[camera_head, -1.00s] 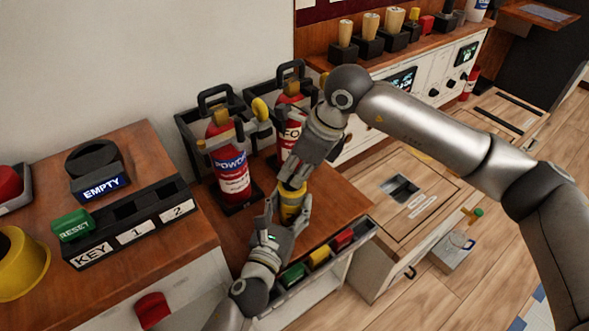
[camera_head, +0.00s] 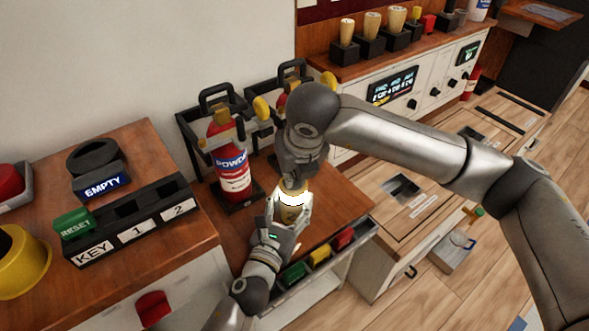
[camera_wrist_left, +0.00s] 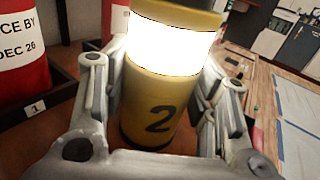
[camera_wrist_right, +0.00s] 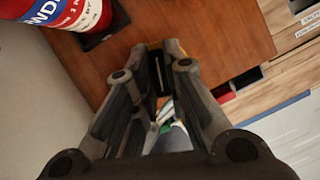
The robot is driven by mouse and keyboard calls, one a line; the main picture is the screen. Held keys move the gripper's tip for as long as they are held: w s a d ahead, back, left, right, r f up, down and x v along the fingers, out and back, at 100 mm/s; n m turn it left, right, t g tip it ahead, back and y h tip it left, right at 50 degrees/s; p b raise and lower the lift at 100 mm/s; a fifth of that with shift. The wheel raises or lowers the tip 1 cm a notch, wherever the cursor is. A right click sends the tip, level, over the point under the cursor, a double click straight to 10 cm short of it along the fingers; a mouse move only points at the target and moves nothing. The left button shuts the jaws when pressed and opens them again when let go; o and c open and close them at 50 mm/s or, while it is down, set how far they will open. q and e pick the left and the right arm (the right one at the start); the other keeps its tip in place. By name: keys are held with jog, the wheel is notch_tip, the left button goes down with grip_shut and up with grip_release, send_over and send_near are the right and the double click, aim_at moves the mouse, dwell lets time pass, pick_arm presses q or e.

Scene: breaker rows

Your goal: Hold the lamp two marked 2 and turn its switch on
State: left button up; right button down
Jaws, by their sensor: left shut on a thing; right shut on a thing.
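The yellow lamp marked 2 (camera_head: 290,213) is upright above the wooden counter, and its middle band glows white. The left wrist view shows the black 2 on its lower body (camera_wrist_left: 158,118) and the bright band (camera_wrist_left: 170,45). My left gripper (camera_head: 289,222) is shut on the lamp's lower body, one finger on each side. My right gripper (camera_head: 293,184) comes from above and is shut on the lamp's top end. In the right wrist view its fingers (camera_wrist_right: 160,75) are close together around a dark part. The switch itself is mostly hidden by these fingers.
A red POWDER extinguisher (camera_head: 229,160) stands in a black rack left of the hands, with another partly hidden behind my right arm. A holder labelled KEY, 1, 2 (camera_head: 133,222) is on the left counter.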

jog(key=m+h, duration=0.1)
jog(key=m, duration=0.4)
jog(key=shift+h, duration=0.4)
dwell(0.3)
jog(key=c, duration=1.5)
grip_release()
jog(key=shift+a, duration=0.1)
jog(key=v, duration=1.2)
jog(key=shift+s+a, duration=0.1)
